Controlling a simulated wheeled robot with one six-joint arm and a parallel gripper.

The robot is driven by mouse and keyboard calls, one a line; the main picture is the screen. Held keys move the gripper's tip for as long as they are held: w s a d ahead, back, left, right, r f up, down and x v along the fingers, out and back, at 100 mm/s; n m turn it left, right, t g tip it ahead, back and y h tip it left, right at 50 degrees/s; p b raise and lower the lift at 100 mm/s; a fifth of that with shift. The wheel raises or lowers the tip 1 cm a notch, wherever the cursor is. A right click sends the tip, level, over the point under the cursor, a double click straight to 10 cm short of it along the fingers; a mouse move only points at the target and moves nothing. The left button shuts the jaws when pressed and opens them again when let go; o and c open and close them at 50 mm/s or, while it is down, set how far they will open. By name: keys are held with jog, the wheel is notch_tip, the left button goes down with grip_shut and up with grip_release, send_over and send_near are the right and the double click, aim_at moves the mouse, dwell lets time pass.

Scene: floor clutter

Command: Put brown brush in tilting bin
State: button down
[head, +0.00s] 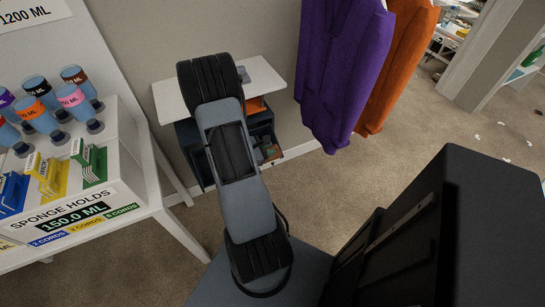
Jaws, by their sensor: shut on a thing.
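I cannot make out the brown brush in the head view. My own arm rises through the middle of the picture, and neither my gripper nor its fingertips show. A dark blue cabinet (191,145) stands under a white top against the wall, partly hidden behind my arm. An open compartment (284,155) juts out at its right side with small items in it. It may be the tilting bin, but I cannot tell for sure.
A white table (107,222) at left bears a sponge display (125,184) and several labelled bottles. Purple (340,75) and orange (398,62) garments hang at the upper middle. Beige carpet (325,195) is clear right of the cabinet. Small white scraps lie on the floor at far right.

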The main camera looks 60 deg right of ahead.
jog(key=w+d+f+b, duration=0.2)
jog(key=w+d, duration=0.1)
jog(key=w, duration=0.1)
jog(key=shift+w+d+f+b, duration=0.2)
jog(key=shift+w+d+b, duration=0.1)
jog(key=shift+w+b, duration=0.1)
dwell(0.4)
jog(key=c, duration=1)
grip_release()
jog(key=shift+o, duration=0.2)
jog(key=p+v, duration=0.1)
jog(key=v, duration=1.3)
jog(key=shift+p, duration=0.3)
jog(key=shift+s, duration=0.1)
